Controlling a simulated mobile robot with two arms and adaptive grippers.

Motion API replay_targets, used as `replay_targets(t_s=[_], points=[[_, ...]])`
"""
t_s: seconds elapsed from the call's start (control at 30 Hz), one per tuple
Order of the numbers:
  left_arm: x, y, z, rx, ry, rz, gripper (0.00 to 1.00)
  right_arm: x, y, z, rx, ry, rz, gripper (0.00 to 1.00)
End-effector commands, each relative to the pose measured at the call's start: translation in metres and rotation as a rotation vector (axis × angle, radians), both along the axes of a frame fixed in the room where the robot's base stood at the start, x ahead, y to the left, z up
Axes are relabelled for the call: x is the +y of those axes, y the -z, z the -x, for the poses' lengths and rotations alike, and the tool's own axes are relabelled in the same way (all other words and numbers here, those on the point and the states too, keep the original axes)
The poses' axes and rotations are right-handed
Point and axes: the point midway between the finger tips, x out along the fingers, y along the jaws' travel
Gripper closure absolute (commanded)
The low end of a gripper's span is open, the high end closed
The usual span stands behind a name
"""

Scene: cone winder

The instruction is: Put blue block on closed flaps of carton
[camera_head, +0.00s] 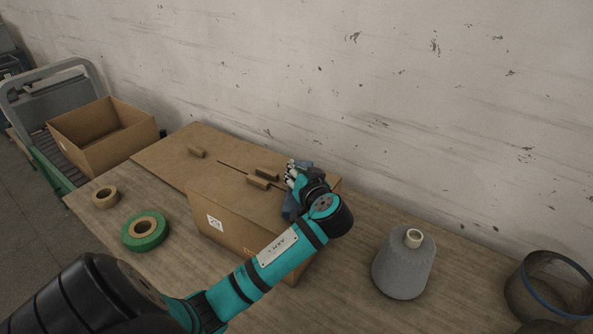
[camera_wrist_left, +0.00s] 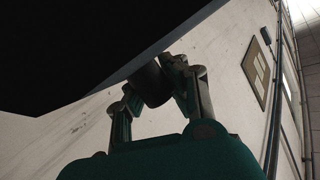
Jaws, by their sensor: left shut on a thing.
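The brown carton (camera_head: 237,222) stands on the table. My left gripper (camera_head: 292,178) is at the carton's right end, shut on the slate-blue block (camera_head: 290,207). The block shows on both sides of the fingers; its middle is hidden. Contact with the carton is unclear. In the left wrist view the fingers (camera_wrist_left: 155,85) close around a dark shape, and a large black shape fills the upper left. My right gripper is not in view.
A grey yarn cone (camera_head: 403,264) stands right of the carton, with a dark round bin (camera_head: 551,288) beyond. Green tape (camera_head: 145,232) and brown tape (camera_head: 105,197) lie at left. An open box (camera_head: 103,134) sits past the table. The wall is close behind.

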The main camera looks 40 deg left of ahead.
Motion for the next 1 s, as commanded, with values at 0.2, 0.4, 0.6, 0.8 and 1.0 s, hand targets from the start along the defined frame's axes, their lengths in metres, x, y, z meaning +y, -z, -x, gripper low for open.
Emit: replay_targets(t_s=[0.2,0.4,0.6,0.8,1.0], points=[[0.0,0.01,0.0,-0.006,0.0,-0.004,1.0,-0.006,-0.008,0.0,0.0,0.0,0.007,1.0],[0.0,0.011,0.0,-0.007,0.0,-0.003,1.0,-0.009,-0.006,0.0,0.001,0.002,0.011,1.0],[0.0,0.014,0.0,-0.002,0.0,-0.001,0.77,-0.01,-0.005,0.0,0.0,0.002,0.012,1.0],[0.0,0.014,0.0,-0.002,0.0,-0.001,0.62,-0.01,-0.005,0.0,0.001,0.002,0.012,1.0],[0.0,0.012,0.0,-0.002,0.0,-0.001,0.62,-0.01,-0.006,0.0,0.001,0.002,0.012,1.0]])
